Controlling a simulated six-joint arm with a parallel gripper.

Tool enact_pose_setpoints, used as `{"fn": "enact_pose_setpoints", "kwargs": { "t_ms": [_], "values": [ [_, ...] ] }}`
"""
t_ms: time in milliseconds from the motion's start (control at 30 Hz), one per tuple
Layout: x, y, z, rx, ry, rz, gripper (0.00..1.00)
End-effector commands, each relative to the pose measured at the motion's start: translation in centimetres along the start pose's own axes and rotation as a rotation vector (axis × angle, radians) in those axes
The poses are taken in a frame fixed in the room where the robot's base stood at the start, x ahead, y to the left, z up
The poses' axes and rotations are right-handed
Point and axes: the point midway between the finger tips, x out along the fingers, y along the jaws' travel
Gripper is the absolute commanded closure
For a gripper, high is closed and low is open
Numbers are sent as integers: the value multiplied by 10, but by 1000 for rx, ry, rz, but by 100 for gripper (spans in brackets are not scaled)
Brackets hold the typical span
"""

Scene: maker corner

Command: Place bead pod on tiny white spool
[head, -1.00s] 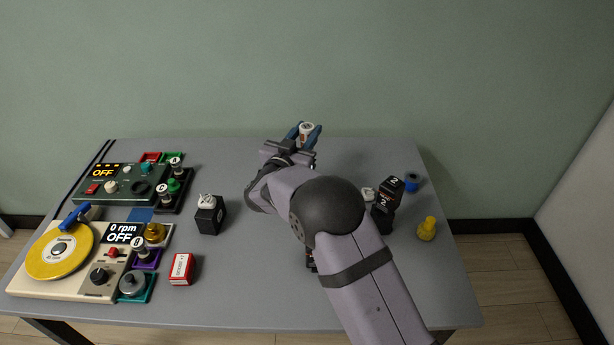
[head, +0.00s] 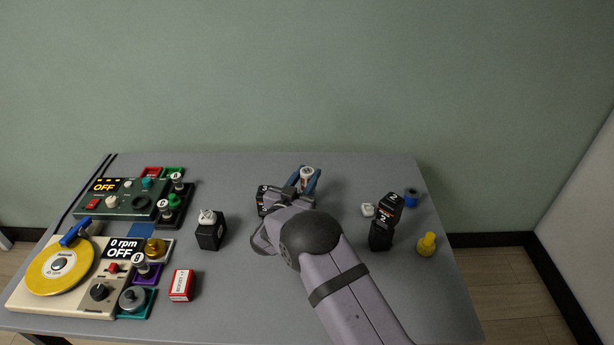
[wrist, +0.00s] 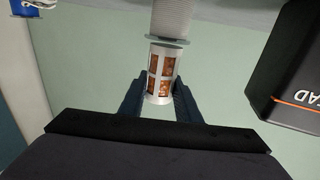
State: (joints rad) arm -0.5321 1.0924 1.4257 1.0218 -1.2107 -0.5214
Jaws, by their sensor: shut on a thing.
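My gripper (head: 304,180) is shut on the bead pod (head: 307,172), a small white cage with orange-brown beads in its windows. In the wrist view, which is upside down, the fingers (wrist: 157,92) grip the sides of the pod (wrist: 160,72). A white ribbed spool (wrist: 171,18) with a thin flange stands directly in line below the pod. The pod's lower end is at the flange, and I cannot tell if they touch. In the head view the spool is hidden behind the pod and fingers.
A black block (wrist: 292,62) with an orange line stands close beside the spool. Stacked black blocks (head: 382,235), a small white piece (head: 368,209), a blue spool (head: 411,198) and a yellow piece (head: 426,244) are at right. A black box (head: 208,238), red box (head: 181,285) and consoles fill the left.

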Motion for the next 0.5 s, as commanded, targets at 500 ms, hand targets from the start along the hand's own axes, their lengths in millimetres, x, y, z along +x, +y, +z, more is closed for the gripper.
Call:
{"fn": "enact_pose_setpoints", "kwargs": {
  "t_ms": [500],
  "values": [
    [0, 0, 7, 1, 1, 0, 63]
  ]
}}
